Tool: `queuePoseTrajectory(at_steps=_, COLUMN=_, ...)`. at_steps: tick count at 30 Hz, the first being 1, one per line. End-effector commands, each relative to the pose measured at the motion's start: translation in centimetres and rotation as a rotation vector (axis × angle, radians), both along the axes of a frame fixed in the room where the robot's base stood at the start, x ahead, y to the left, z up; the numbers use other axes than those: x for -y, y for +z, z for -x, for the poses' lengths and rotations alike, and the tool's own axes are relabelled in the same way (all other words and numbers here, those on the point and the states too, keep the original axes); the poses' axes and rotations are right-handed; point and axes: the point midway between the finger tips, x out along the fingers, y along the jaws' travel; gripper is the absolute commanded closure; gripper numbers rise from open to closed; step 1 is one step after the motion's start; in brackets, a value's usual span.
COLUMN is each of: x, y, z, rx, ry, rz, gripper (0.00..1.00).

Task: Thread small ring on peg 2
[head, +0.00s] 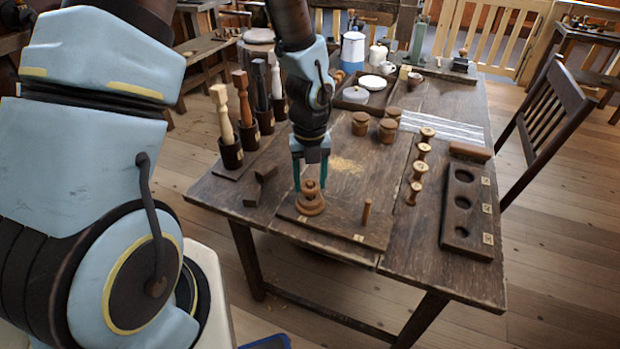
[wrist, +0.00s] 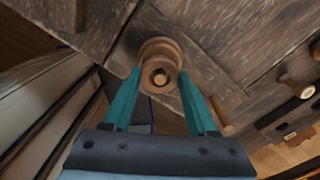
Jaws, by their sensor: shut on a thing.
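The wooden peg board (head: 338,228) lies at the table's near edge. Its left peg carries a stack of turned wooden rings (head: 310,208), wider at the bottom. The small ring (head: 311,186) is at the top of this stack. My gripper (head: 311,185) points down over the left peg, with its teal fingers shut on the small ring's sides. In the wrist view the small ring (wrist: 160,55) sits between the fingertips, with a round peg end showing in its middle. The right peg (head: 366,212) stands upright and bare. The number tags are too small to read surely.
Several spools (head: 420,165) stand in a row right of the board, beside a dark block with round recesses (head: 462,210). Lidded wooden jars (head: 387,130) stand behind. Dark holders with upright tools (head: 231,152) line the left. A dark angular block (head: 262,180) lies left of the gripper.

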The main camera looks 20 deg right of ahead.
Motion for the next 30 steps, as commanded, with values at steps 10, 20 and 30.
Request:
queuePoseTrajectory(at_steps=10, x=0.01, y=-0.36, z=0.00, rx=0.000, ry=0.000, rz=0.001, gripper=0.94)
queuePoseTrajectory(at_steps=20, x=0.02, y=-0.35, z=0.00, rx=0.000, ry=0.000, rz=0.001, gripper=0.22)
queuePoseTrajectory(at_steps=30, x=0.01, y=-0.35, z=0.01, rx=0.000, ry=0.000, rz=0.000, gripper=0.04)
